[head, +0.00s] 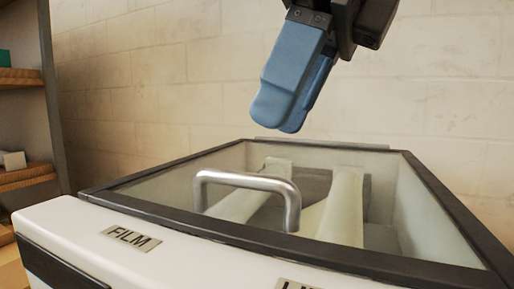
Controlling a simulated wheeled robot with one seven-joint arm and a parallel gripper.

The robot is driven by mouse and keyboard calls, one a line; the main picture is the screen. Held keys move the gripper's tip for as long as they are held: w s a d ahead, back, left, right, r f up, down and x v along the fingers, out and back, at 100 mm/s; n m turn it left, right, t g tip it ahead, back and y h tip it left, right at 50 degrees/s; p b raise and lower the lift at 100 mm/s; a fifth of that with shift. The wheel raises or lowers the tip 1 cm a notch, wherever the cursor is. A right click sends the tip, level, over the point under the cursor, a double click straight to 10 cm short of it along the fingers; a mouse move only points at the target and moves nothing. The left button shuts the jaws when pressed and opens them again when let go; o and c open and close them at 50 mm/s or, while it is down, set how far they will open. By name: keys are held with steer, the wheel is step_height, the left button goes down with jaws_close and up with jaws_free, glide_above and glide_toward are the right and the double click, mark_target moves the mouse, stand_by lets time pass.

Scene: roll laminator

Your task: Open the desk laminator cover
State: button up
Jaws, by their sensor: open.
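The laminator (62,230) stands in front of me with a white front edge and a "FILM" label (131,238). Its cover (420,255) is a clear panel in a dark frame and lies shut over the top. A silver bar handle (245,182) rises from the cover near its front edge. Pale rollers (343,207) show through the panel. My gripper (279,127) has blue fingers and hangs above the far part of the cover, apart from the handle and higher than it. It is open and holds nothing. One finger partly hides the other.
A shelf unit (50,95) with wooden boards stands at the left, with a white item (13,160) and a green item (5,58) on it. A pale block wall (160,90) is behind the laminator. The air around the handle is clear.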

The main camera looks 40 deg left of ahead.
mark_target(263, 177)
steer(key=shift+x, duration=2.55)
jaws_close()
